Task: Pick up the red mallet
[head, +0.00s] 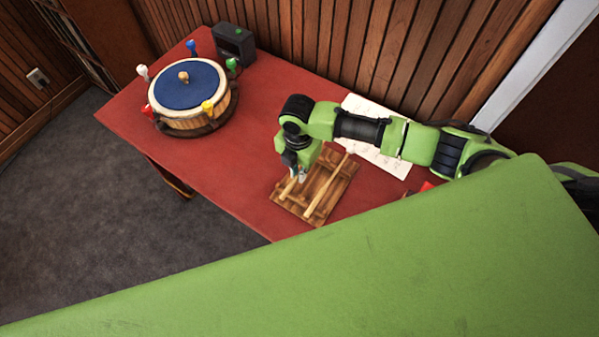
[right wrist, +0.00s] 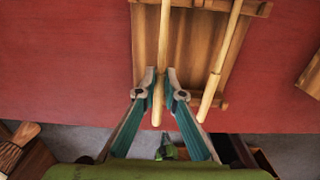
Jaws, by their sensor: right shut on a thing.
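My right gripper (head: 297,172) is down at the wooden rack (head: 327,189) on the red table. In the right wrist view its fingers (right wrist: 158,92) are shut on the pale wooden handle of a mallet (right wrist: 163,40), near the handle's end. This handle lies along the rack, and I cannot see its head or colour. A second mallet (head: 327,188) lies beside it on the rack; its handle also shows in the right wrist view (right wrist: 228,50), to the right of the fingers. My left gripper is not in view.
A round drum (head: 188,118) with a blue top and several coloured knobs stands at the table's left. A dark box (head: 234,44) stands behind it. White sheets (head: 385,160) lie behind my right arm. The red table (head: 215,160) is clear between drum and rack.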

